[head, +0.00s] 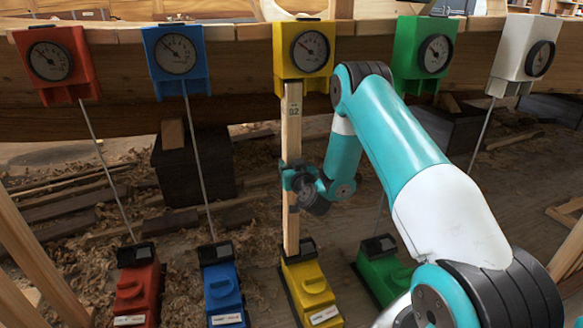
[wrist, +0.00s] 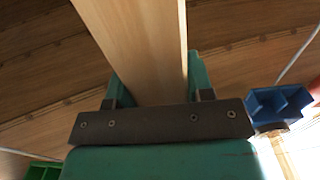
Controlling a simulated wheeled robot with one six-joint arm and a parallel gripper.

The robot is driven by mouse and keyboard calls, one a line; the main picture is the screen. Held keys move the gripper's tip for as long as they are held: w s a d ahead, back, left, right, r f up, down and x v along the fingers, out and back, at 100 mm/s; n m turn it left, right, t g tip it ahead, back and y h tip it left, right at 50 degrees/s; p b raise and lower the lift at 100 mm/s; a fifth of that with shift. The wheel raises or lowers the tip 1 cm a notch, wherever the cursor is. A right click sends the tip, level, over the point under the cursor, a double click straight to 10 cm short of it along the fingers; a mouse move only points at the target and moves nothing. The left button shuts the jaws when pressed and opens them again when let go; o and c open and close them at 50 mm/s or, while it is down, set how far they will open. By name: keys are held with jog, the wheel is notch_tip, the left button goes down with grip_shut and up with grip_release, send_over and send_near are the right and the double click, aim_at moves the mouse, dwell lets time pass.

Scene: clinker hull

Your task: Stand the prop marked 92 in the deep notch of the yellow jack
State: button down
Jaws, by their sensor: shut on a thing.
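The wrist view shows the prop (wrist: 140,45) between my two fingers (wrist: 157,92). Its upper end meets the underside of the yellow gauge block (head: 288,72). Its lower end is at the dark head of the yellow jack (head: 308,290); I cannot tell which notch it is in or whether it is fully seated.
Red (head: 137,290), blue (head: 223,290) and green (head: 382,270) jacks stand beside the yellow one. Thin rods rise toward red (head: 55,63), blue (head: 177,58), green (head: 425,55) and white (head: 524,52) gauge blocks on the hull. Shavings and timber cover the floor behind.

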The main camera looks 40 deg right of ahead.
jog(key=shift+f+b, duration=0.35)
jog(key=shift+b, duration=0.2)
dwell(0.6)
jog(key=shift+w+d+p, duration=0.1)
jog(key=shift+p, duration=0.35)
dwell(0.8)
jog(key=c, duration=0.5)
grip_release()
jog(key=shift+o, duration=0.3)
jog(key=shift+f, duration=0.1)
